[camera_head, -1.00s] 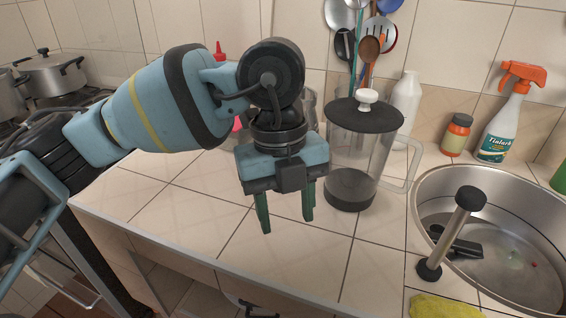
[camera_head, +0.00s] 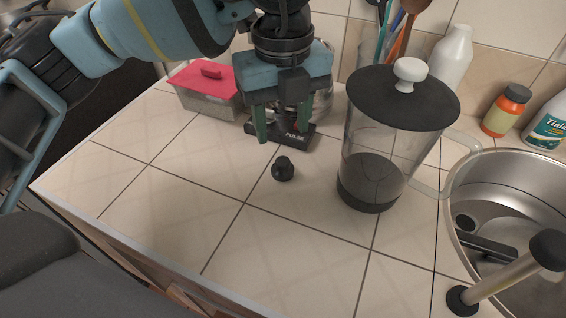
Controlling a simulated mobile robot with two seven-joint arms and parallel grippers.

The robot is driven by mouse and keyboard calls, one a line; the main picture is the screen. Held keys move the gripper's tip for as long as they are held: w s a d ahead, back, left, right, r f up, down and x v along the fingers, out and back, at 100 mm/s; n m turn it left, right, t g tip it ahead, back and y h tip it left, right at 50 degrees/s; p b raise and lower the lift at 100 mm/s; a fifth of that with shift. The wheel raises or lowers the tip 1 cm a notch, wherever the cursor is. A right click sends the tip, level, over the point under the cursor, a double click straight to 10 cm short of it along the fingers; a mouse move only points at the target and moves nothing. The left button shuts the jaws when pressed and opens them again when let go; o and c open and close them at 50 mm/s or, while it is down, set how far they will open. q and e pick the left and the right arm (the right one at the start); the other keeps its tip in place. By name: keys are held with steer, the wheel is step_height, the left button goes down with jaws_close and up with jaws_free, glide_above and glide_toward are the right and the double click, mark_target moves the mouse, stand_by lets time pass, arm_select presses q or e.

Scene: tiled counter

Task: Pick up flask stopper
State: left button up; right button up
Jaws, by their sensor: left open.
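A small black stopper (camera_head: 283,170) with a round knob stands on the tiled counter (camera_head: 190,190), just left of the French press. My left gripper (camera_head: 282,130) is open, with green fingers pointing down. It is empty and shows above and behind the stopper in the head view, apart from it. My right gripper is not in view.
A French press (camera_head: 372,165) with a black lid and white knob stands close on the right. A black scale marked PULSE (camera_head: 296,139) bears a glass vessel behind my gripper. A red-lidded container (camera_head: 208,82) is at back left. The sink (camera_head: 510,165) is at right. Front counter is clear.

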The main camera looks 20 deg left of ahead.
mark_target(282, 161)
arm_select(q)
steer(key=shift+f, duration=0.85)
steer(key=shift+s+f, duration=0.15)
steer(key=shift+f, duration=2.4)
steer(key=shift+d, duration=0.1)
steer(key=shift+c, duration=0.2)
steer(key=c, duration=1)
